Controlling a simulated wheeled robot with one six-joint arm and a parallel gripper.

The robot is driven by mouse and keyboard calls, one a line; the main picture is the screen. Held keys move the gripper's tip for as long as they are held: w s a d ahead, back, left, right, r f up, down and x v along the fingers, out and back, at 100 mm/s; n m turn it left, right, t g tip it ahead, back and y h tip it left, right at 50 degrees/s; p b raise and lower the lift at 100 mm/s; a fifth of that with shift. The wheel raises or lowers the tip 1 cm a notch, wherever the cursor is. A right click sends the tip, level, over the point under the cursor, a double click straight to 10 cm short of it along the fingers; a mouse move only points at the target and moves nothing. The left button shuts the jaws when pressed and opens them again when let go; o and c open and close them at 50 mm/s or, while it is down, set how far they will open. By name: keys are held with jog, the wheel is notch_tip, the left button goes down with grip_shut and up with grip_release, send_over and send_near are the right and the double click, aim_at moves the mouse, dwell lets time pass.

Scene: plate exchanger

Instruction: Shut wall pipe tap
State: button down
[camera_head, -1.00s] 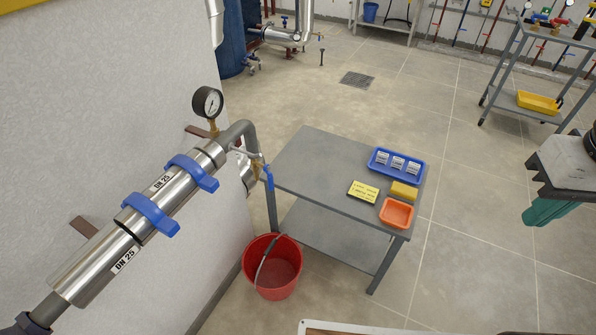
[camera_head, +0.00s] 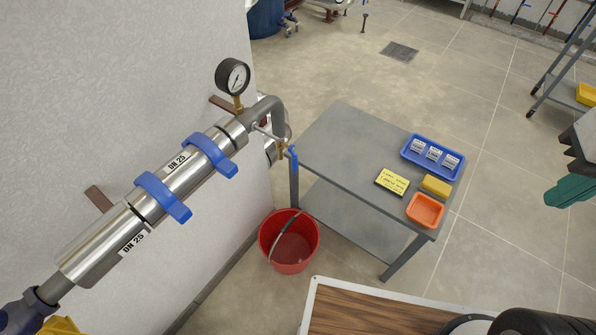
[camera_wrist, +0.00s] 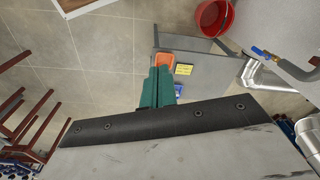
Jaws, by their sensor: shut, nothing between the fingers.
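The wall pipe tap has a blue lever (camera_head: 292,157) on a small brass body at the bent end of the steel pipe, above the red bucket. The lever hangs down at a slant in the head view. The blue lever also shows in the wrist view (camera_wrist: 258,51), at the upper right beside the grey pipe. My gripper has dark green fingers, shut and empty, at the right edge of the head view (camera_head: 568,191). They also show in the wrist view (camera_wrist: 160,82), pointing away over the floor and table. My gripper is well apart from the tap.
A red bucket (camera_head: 289,243) stands on the floor below the tap. A grey two-level table (camera_head: 340,150) beside it bears a blue tray (camera_head: 410,157), a yellow note, a yellow block and an orange dish (camera_head: 425,210). A pressure gauge (camera_head: 232,77) and blue clamps (camera_head: 163,197) sit on the pipe.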

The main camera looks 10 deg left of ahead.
jog(key=w+a+f+m+g+y, duration=0.35)
jog(key=a+f+m, duration=0.2)
jog(key=a, duration=0.25)
jog(key=w+a+f+m+g+y, duration=0.2)
jog(key=w+a+f+m+y, duration=0.3)
jog(key=a, duration=0.3)
jog(key=w+a+f+m+g+y, duration=0.3)
jog(key=a+m+y, duration=0.2)
jog(key=a+m, duration=0.25)
jog(key=m+t+y, duration=0.4)
jog(key=m+t, duration=0.5)
jog(key=m, duration=0.9)
send_near(294, 159)
jog(key=s+f, duration=0.4)
jog(key=s, duration=0.1)
jog(key=shift+r+g, duration=0.1)
jog(key=shift+g, duration=0.15)
jog(key=a, duration=1)
jog(key=w, duration=0.1)
jog(key=w+d, duration=0.1)
jog(key=w, duration=0.2)
jog(key=shift+w+d, duration=0.1)
jog(key=shift+d, duration=0.2)
